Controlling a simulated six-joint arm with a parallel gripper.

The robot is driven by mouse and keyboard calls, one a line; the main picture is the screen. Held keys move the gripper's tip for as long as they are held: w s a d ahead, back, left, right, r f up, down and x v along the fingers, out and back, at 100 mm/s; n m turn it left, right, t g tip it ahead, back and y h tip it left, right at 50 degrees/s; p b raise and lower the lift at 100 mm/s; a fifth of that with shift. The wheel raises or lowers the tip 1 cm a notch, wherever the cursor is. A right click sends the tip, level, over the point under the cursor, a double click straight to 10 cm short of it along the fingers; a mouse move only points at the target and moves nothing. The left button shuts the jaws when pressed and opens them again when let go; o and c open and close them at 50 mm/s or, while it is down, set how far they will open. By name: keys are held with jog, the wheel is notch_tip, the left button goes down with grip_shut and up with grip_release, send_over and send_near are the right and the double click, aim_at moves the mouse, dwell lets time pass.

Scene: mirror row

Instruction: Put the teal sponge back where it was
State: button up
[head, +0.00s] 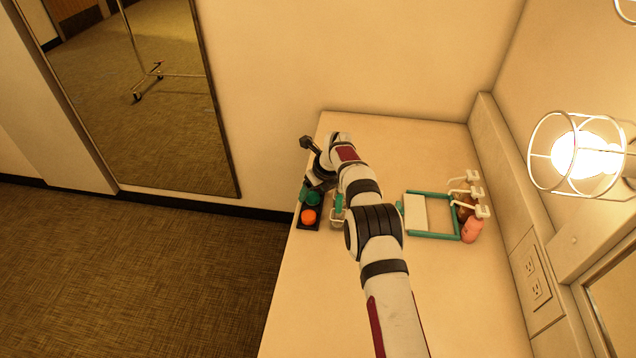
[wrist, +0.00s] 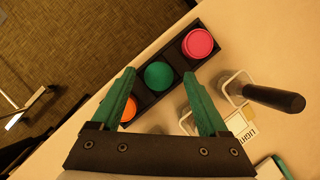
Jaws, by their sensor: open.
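The teal sponge (wrist: 159,75) is a round green disc in the middle of a black tray (wrist: 143,95), between a pink disc (wrist: 198,43) and an orange disc (wrist: 127,107). It also shows in the head view (head: 313,199), partly hidden by my gripper. My gripper (wrist: 160,73) is open, with its green fingers on either side of the sponge in the wrist view. I cannot tell whether the fingertips reach down beside the sponge or hover above it. In the head view my gripper (head: 312,189) is over the tray, and the pink disc is hidden.
A white-framed holder (wrist: 235,86) with a black-handled item (wrist: 275,98) stands right of the tray. A teal-framed tray (head: 433,234) and pump bottles (head: 472,230) are further right on the counter (head: 330,310). The counter's left edge is close to the black tray.

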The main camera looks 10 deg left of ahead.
jog(key=v, duration=1.1)
jog(key=s+d+r+n+g, duration=0.1)
jog(key=s+d+r+n, duration=0.4)
jog(key=s, duration=0.4)
jog(key=s+d+r+n, duration=0.4)
jog(key=s+r, duration=0.3)
jog(key=s, duration=0.1)
jog(key=s+d+f+n, duration=0.1)
jog(key=s+n, duration=0.3)
jog(key=s, duration=0.5)
jog(key=s+d+f+n+g+h, duration=0.1)
jog(key=s+n, duration=0.3)
jog(key=s, duration=0.5)
jog(key=s+d+f+n+g, duration=0.1)
jog(key=s+d+n, duration=0.2)
jog(key=s, duration=0.7)
jog(key=shift+d+n, duration=0.3)
jog(key=shift+n, duration=0.4)
